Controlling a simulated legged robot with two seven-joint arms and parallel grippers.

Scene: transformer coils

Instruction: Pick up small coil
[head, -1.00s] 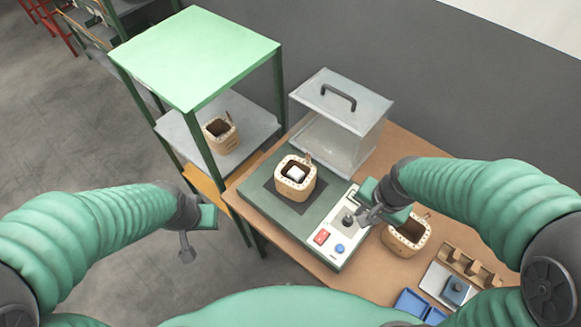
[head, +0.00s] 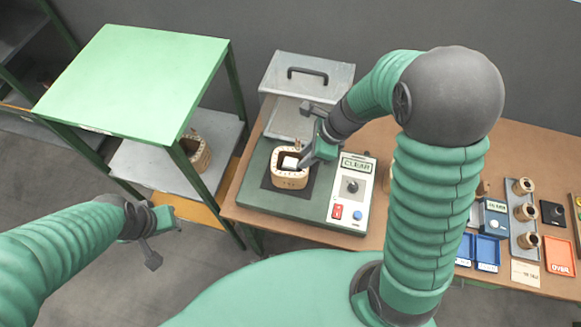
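Three small copper-brown coils stand in a row on a grey strip at the right of the bench, the top one (head: 522,187), the middle one (head: 526,212) and the bottom one (head: 528,240). A larger tan coil (head: 289,180) with a white block (head: 290,162) in its opening sits on the green test machine (head: 268,212). My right gripper (head: 306,158) is at this coil's upper right edge; its fingertips are too small to tell their gap or contact. My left gripper (head: 176,218) hangs over the floor, apart from any coil, its fingers unclear.
A clear-sided cover (head: 308,80) with a black handle stands behind the machine. A green-topped shelf (head: 150,75) at the left holds another coil (head: 196,155). Blue trays (head: 487,250) and a red OVER tray (head: 560,255) lie at the right. My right arm hides part of the bench.

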